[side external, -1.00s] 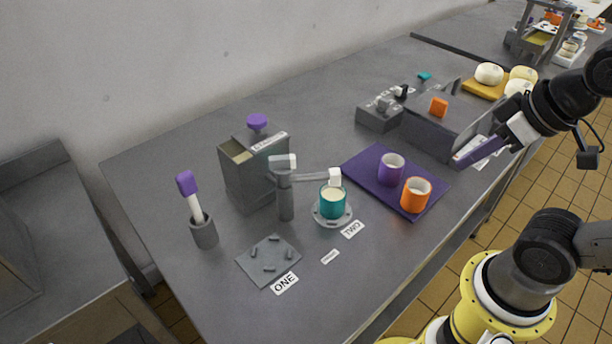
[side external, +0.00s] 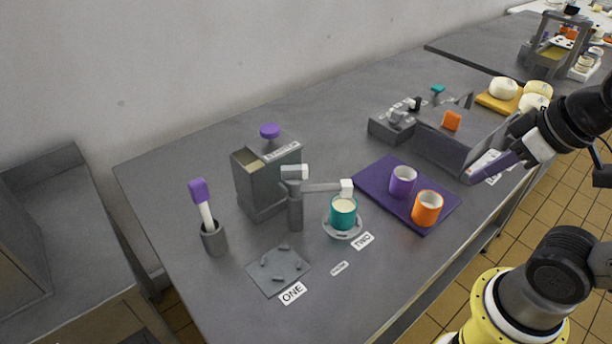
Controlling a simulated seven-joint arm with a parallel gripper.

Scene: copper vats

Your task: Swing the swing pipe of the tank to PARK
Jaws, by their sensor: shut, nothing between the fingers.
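The swing pipe (side external: 322,188) reaches right from the top of a grey upright post (side external: 295,210), beside the grey tank (side external: 262,180) with its purple knob (side external: 269,131). Its white outlet end (side external: 346,186) is above a teal cup (side external: 343,213) with pale contents, on a round stand (side external: 342,233) by the TWO label (side external: 363,241). A small label (side external: 339,268), too small to read surely, lies between ONE and TWO. My gripper (side external: 472,176) is shut and empty at the right, well away from the pipe, by the grey trough-like box.
A square pegged plate (side external: 278,268) lies by the ONE label (side external: 292,293). A purple-handled tool stands in a grey holder (side external: 214,240). A purple mat (side external: 375,190) bears purple (side external: 403,182) and orange (side external: 427,208) cups. The grey box (side external: 450,143) stands behind the mat.

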